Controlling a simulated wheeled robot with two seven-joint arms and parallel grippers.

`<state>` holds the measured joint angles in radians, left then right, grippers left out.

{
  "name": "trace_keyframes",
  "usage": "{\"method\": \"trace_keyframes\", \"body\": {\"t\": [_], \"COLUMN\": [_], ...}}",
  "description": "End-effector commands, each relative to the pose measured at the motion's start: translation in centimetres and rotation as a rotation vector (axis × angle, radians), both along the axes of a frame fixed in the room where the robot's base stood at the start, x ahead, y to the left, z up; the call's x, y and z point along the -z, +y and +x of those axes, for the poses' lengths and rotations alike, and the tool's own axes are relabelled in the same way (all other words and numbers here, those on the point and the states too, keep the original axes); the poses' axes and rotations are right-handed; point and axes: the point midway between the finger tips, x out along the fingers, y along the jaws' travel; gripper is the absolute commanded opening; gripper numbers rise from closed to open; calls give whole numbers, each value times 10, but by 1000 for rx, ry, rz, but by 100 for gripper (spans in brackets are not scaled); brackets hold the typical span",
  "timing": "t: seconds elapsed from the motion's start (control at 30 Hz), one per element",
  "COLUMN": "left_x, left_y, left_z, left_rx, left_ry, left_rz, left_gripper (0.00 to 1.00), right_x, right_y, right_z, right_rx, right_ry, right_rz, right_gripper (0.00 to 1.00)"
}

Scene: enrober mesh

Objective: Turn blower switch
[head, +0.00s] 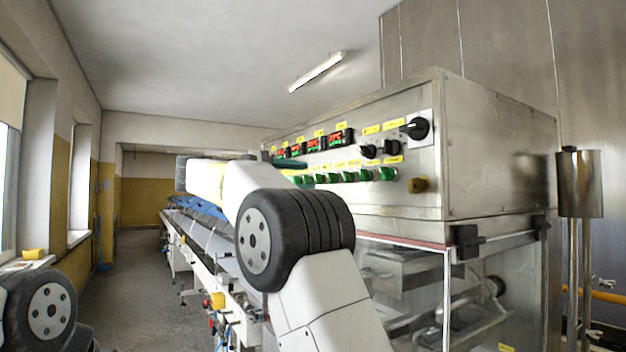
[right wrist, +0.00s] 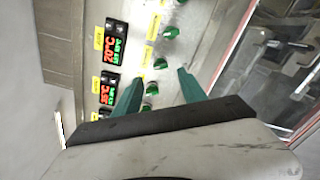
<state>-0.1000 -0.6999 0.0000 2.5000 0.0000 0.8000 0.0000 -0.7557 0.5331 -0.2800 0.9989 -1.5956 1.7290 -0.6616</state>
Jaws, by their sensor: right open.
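A steel control panel (head: 318,163) carries a row of green knobs (head: 365,175) under yellow labels too small to read, so I cannot tell which is the blower switch. Two small black knobs (head: 368,151) and a large black rotary switch (head: 417,128) sit to their upper right. My right gripper (head: 289,164) is by the panel's far left end, partly hidden by my arm. In the right wrist view, its green fingers (right wrist: 158,88) are open and empty, pointing at the panel. A green knob (right wrist: 152,89) shows between them; contact cannot be told. My left gripper is out of view.
Red-green temperature displays (head: 340,138) line the panel above the knobs. A brass-coloured knob (head: 418,185) is at its lower right. A glazed enclosure (head: 480,290) lies below. A long conveyor (head: 200,228) runs away at the left, beside free floor (head: 125,290).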

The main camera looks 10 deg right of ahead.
Motion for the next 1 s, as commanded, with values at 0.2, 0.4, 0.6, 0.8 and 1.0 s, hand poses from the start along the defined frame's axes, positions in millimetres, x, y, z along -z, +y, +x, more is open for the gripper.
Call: {"method": "trace_keyframes", "body": {"t": [0.2, 0.4, 0.6, 0.8, 1.0], "left_x": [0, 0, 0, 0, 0], "left_y": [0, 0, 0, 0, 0], "left_z": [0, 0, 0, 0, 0], "left_rx": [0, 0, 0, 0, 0], "left_ry": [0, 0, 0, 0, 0], "left_rz": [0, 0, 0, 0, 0], "left_gripper": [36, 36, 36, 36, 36], "right_x": [0, 0, 0, 0, 0], "right_y": [-35, -60, -69, -69, -68], "right_z": [11, 21, 24, 24, 24], "right_rx": [4, 1, 0, -1, -1], "right_ry": [0, 0, -1, 0, 0], "right_rz": [3, 4, 4, 4, 4], "right_gripper": [49, 49, 49, 49, 10]}}
